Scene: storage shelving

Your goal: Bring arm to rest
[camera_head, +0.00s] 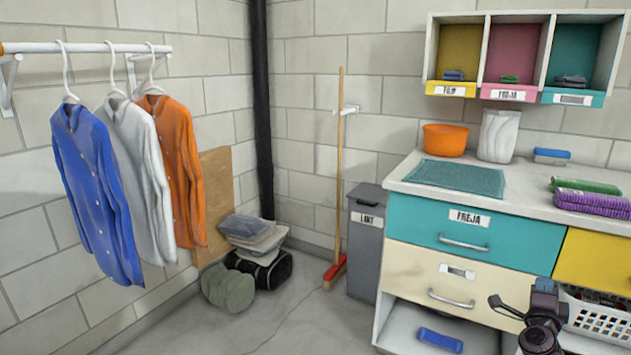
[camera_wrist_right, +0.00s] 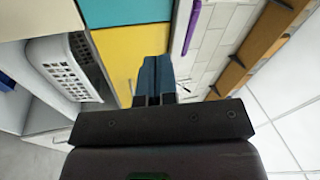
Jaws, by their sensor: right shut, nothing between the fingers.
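My right gripper (camera_head: 508,308) shows dark at the lower right of the head view, in front of the dresser's lower part. In the right wrist view its two fingers (camera_wrist_right: 152,78) lie together with nothing between them. My left arm and gripper are not in the head view.
The dresser (camera_head: 400,262) has teal, cream and yellow drawers. A white basket (camera_head: 597,322) sits under the yellow drawer (camera_head: 590,268) and also shows in the wrist view (camera_wrist_right: 68,66). Shirts (camera_head: 95,195) hang at left. The floor at centre is clear.

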